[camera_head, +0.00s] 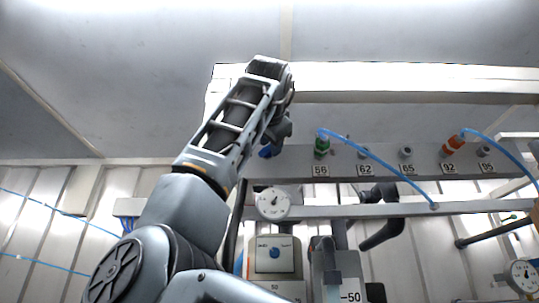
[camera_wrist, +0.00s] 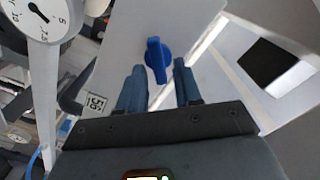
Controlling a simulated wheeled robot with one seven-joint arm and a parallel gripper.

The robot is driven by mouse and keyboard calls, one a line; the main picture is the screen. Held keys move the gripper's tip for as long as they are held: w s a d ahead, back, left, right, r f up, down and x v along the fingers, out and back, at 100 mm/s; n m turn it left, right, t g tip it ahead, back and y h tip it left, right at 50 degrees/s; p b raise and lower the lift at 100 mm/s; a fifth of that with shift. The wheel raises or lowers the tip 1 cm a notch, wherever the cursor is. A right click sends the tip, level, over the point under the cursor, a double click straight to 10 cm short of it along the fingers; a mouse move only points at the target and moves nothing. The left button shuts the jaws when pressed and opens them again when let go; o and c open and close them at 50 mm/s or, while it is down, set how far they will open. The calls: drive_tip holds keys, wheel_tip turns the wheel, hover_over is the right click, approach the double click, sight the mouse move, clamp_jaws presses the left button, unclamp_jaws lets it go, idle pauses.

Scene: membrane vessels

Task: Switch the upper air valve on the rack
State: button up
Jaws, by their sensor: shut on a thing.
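The blue valve handle (camera_wrist: 157,60) sits on the pale rack panel (camera_wrist: 115,48) in the wrist view. My gripper (camera_wrist: 159,68) has one finger on each side of the handle, near the fingertips, and is shut on it. In the wrist view the handle's long side points roughly along the fingers. In the head view, a bit of the blue handle (camera_head: 266,152) shows beside my gripper (camera_head: 275,138) at the left end of the upper panel. The arm and gripper hide the rest of it.
A green fitting (camera_head: 322,147) with a blue hose stands just right of the handle, above label 56. An orange fitting (camera_head: 453,144) sits farther right. A round gauge (camera_head: 273,203) hangs below my gripper; a gauge (camera_wrist: 38,17) also shows at the wrist view's upper left.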

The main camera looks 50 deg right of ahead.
drive_tip(key=shift+s+d+f+m, duration=0.1)
drive_tip(key=shift+f+m, duration=0.05)
drive_tip(key=shift+m, duration=1.2)
drive_tip(key=shift+a+f+m, duration=0.1)
drive_tip(key=shift+f+m, duration=0.05)
drive_tip(key=shift+m, duration=1.15)
drive_tip(key=shift+s+d+f+m, duration=0.1)
drive_tip(key=shift+f+m, duration=0.05)
drive_tip(key=shift+m, duration=1.2)
drive_tip(key=o, duration=0.7)
drive_tip(key=shift+c, duration=0.2)
drive_tip(key=b+v, duration=0.2)
drive_tip(key=v, duration=0.5)
drive_tip(key=shift+s+a, duration=0.25)
drive_tip(key=shift+a, duration=0.05)
drive_tip(key=shift+w+a, duration=0.1)
